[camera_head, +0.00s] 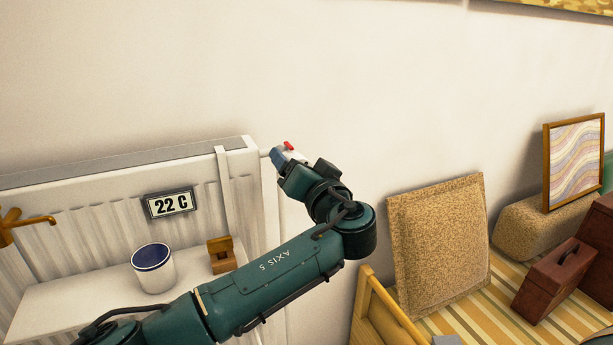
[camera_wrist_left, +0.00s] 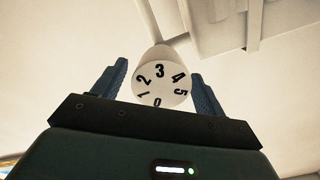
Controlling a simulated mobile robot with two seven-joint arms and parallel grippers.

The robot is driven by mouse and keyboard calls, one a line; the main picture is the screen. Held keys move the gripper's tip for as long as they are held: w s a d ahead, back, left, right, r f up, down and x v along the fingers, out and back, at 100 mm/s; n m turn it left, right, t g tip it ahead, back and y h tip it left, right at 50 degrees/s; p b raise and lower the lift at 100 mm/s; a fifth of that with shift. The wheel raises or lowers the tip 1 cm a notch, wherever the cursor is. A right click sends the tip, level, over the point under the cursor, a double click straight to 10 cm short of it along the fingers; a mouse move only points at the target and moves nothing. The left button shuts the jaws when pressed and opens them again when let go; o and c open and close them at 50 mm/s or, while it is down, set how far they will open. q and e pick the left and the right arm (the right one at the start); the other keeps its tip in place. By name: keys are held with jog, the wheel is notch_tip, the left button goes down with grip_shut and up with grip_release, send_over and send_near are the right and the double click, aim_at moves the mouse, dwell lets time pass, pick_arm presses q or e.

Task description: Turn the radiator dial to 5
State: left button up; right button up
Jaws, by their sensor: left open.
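The white radiator dial (camera_wrist_left: 160,84) faces the left wrist camera, with black numbers 0 to 5 around its face. The 3 is at the top of the picture, the 0 at the bottom and the 5 at the right. My left gripper (camera_wrist_left: 158,70) is open, with one dark blue finger on each side of the dial; a gap shows at both sides. In the head view my left gripper (camera_head: 284,156) is at the radiator's upper right corner, and the dial cannot be made out there. My right gripper is not in view.
The white radiator (camera_head: 90,165) carries a "22 C" display (camera_head: 170,204). A small red piece (camera_head: 289,146) shows by my gripper.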

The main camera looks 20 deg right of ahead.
pick_arm(q)
jog(key=s, duration=1.2)
jog(key=shift+s+d, duration=0.15)
jog(key=shift+s, duration=0.25)
